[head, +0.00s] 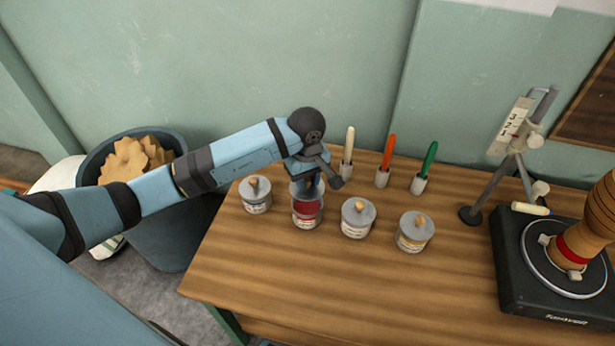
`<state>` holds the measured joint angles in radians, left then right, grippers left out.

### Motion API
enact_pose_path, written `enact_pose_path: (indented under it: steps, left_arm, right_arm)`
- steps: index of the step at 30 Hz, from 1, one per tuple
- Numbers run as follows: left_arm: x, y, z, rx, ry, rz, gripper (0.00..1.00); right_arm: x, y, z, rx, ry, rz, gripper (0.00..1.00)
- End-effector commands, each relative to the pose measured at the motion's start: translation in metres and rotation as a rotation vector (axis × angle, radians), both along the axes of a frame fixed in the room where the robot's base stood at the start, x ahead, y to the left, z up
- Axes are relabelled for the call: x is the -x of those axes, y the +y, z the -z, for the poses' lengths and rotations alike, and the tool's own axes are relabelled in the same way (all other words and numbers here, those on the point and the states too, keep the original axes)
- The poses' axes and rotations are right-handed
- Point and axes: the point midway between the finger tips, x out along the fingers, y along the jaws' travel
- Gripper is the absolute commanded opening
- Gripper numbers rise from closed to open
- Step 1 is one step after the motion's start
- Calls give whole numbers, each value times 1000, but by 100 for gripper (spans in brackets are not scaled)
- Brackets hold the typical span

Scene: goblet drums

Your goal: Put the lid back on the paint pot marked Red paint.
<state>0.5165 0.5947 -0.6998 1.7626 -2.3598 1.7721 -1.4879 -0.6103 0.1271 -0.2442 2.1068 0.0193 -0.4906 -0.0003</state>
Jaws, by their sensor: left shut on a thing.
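The red paint pot (307,216) stands on the table in the head view, second from the left in a row of small pots. Its top is open and red paint shows inside. My left gripper (311,184) is directly above it, pointing down. It is shut on a grey lid (297,189), held just over the back of the pot's mouth. The gripper hides most of the lid, and I cannot tell whether lid and rim touch. The label on the pot is too small to read. My right gripper is not in view.
Lidded pots stand at left (257,203) and right (356,225), with a yellow-banded one (413,238) further right. Brushes in holders (383,175) stand behind. A stand (513,150) and a turntable (545,300) with a drum are at right. The front tabletop (330,285) is clear.

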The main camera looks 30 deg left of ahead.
Motion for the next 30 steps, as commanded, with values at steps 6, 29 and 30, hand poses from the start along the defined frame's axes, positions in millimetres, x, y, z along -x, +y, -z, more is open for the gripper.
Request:
enact_pose_path:
  steps: [6, 29, 30]
  left_arm:
    - [1, -1, 22, 1, 2, 0, 3]
    - [0, 0, 56, 0, 0, 0, 3]
    - [0, 0, 56, 0, 0, 0, 3]
  right_arm:
    - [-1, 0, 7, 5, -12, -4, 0]
    - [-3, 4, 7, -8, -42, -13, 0]
    - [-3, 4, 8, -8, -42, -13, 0]
